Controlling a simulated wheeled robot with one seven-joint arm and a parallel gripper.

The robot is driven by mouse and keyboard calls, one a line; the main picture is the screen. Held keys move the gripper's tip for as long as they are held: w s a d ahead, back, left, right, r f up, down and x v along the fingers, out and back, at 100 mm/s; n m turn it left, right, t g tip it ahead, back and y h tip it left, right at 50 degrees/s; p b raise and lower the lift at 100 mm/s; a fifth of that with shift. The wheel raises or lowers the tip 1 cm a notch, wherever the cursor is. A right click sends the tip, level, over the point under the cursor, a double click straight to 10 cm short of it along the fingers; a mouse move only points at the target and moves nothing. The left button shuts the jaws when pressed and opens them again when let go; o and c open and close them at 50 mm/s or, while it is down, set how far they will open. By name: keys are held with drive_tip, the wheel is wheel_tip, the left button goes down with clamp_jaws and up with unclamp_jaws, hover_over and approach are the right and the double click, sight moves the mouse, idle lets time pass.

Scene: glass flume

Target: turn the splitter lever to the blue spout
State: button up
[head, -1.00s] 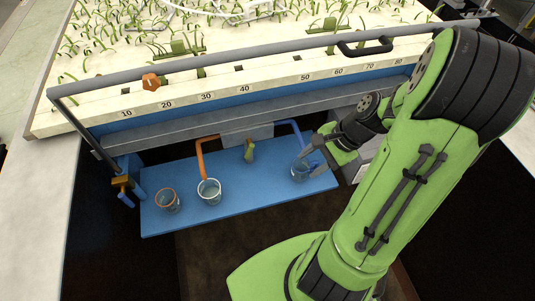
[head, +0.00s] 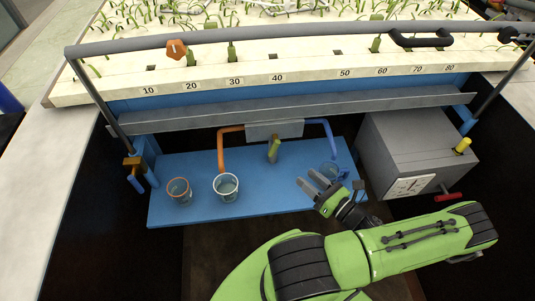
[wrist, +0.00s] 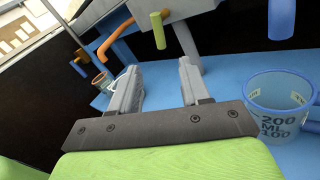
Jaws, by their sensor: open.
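The splitter lever is a short green handle (head: 273,150) hanging below the grey splitter box (head: 274,130) in the middle; it also shows in the wrist view (wrist: 158,30). The blue spout (head: 328,135) comes off the box to the right and the orange spout (head: 222,148) to the left. My gripper (head: 306,181) is open and empty over the blue shelf, right of and nearer than the lever, apart from it. In the wrist view the lever shows beyond and between the two fingers (wrist: 160,82).
A blue-rimmed beaker (head: 332,172) stands under the blue spout, close to my gripper. A clear beaker (head: 226,187) and an orange-rimmed beaker (head: 179,191) stand to the left. A grey box (head: 415,145) with a dial stands right. The shelf (head: 200,165) is otherwise clear.

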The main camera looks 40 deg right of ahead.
sight(274, 146)
drive_tip(key=w+b, duration=0.1)
drive_tip(key=w, duration=1.2)
drive_tip(key=shift+w+b, duration=0.3)
drive_tip(key=shift+w, duration=0.1)
drive_tip(key=shift+a, duration=0.1)
clamp_jaws()
